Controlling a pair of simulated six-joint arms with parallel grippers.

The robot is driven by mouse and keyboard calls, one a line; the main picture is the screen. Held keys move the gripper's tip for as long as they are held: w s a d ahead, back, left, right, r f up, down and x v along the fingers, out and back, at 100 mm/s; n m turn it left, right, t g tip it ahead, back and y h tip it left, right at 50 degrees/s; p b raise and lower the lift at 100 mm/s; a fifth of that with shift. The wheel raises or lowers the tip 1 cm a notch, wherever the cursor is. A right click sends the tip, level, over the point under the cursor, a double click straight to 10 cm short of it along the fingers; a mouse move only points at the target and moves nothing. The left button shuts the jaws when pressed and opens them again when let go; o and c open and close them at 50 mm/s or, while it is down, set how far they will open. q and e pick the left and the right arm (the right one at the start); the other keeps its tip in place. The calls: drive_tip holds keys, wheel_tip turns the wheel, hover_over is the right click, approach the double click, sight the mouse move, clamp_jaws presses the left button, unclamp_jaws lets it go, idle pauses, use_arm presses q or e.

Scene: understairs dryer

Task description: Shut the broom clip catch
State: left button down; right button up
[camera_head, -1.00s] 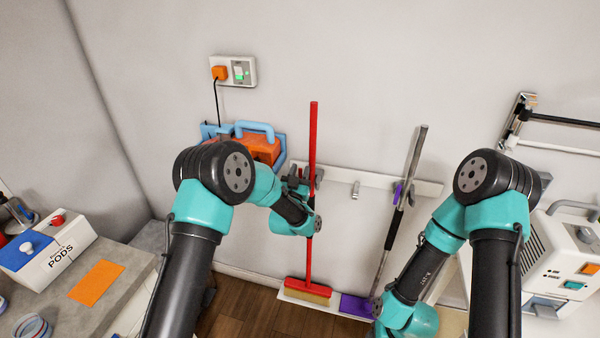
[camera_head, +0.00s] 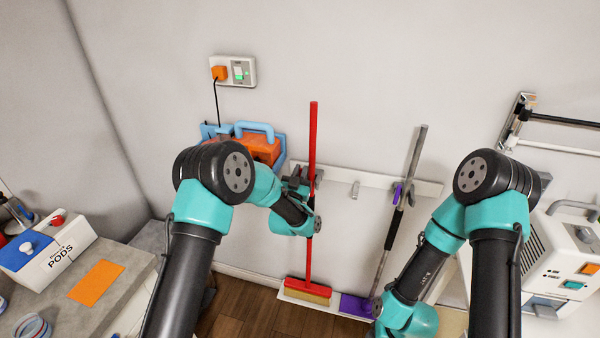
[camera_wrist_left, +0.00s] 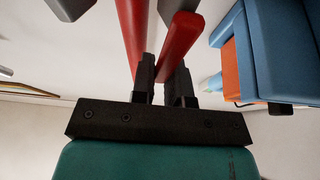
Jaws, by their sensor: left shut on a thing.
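The red broom (camera_head: 312,140) stands upright against the wall, its handle at a clip on the white rail. My left gripper (camera_head: 292,180) is at that clip, just left of the handle. In the left wrist view, my left gripper (camera_wrist_left: 163,78) is shut on a short red bar (camera_wrist_left: 181,35), which appears to be the clip catch. The red broom handle (camera_wrist_left: 132,30) runs beside it, and grey clip parts (camera_wrist_left: 70,6) show near the top edge. My wrist hides most of the clip in the head view. My right gripper is not visible.
A blue caddy with an orange item (camera_head: 262,150) hangs close left of my gripper. A socket (camera_head: 240,71) is above it.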

use_arm(q)
drive_tip(key=m, duration=0.2)
drive_tip(key=d+m+h, duration=0.1)
drive_tip(key=d+m+g+h, duration=0.1)
drive_tip(key=m, duration=0.1)
drive_tip(key=shift+s+f+m, duration=0.25)
drive_tip(key=shift+s+m, duration=0.05)
drive_tip(key=shift+s+d+f+m+g+h, duration=0.15)
drive_tip(key=shift+d+m+g+h, duration=0.25)
drive_tip(key=shift+m, duration=0.55)
drive_tip(key=shift+s+d+f+m+g+h, duration=0.1)
drive_tip(key=shift+d+f+m+g+h, duration=0.25)
drive_tip(key=shift+m, duration=0.6)
drive_tip(key=shift+a+r, duration=0.1)
drive_tip(key=c, duration=1.1)
unclamp_jaws()
drive_tip(key=v, duration=1.7)
drive_tip(key=shift+a, duration=0.2)
